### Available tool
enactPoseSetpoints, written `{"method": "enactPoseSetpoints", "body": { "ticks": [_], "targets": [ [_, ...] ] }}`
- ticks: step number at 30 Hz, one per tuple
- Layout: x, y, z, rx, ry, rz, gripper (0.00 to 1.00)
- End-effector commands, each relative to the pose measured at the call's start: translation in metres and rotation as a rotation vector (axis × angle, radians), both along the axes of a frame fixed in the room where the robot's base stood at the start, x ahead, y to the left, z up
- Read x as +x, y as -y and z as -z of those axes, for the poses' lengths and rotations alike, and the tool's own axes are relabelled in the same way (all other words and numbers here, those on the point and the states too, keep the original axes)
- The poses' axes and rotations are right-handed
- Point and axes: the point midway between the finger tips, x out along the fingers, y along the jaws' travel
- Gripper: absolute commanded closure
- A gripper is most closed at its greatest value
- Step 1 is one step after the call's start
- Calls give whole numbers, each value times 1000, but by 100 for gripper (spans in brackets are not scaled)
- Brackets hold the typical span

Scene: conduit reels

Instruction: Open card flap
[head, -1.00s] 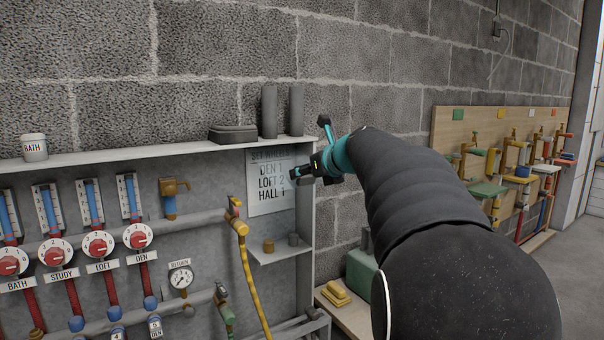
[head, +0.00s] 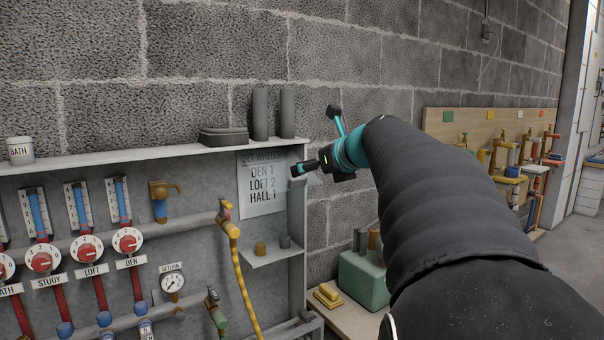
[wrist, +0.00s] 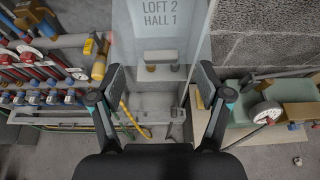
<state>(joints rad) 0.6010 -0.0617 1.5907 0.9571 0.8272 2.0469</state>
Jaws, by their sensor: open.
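The white card (head: 262,185) reads SET WHEELS, DEN 1, LOFT 2, HALL 1. It is upright on the cabinet's back panel at the right. In the wrist view its lower lines (wrist: 161,20) show ahead, beyond a pale see-through sheet (wrist: 125,45); I cannot tell whether this sheet is the flap or how far it stands open. My gripper (head: 314,142) is just right of the card, by the cabinet's right side. Its fingers are spread, and in the wrist view my gripper (wrist: 163,78) has the sheet's lower area between or beyond them. Contact cannot be told.
The grey cabinet (head: 95,162) holds pipes, numbered dials and a gauge (head: 172,282). A small shelf (head: 272,256) sits below the card. A case (head: 223,137) and two dark cylinders (head: 260,114) stand on top. A green box (head: 362,280) sits on the bench at right.

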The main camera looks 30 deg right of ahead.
Motion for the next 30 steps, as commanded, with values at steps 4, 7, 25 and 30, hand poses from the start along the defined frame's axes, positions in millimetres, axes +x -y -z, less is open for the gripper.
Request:
{"method": "enactPoseSetpoints", "body": {
  "ticks": [4, 7, 25, 30],
  "targets": [
    [-25, 4, -11, -1, 1, 3, 23],
    [-35, 5, -15, -1, 0, 2, 23],
    [-45, 5, -19, 0, -1, -1, 23],
    [-45, 5, -19, -33, 3, -15, 23]
  ]
}}
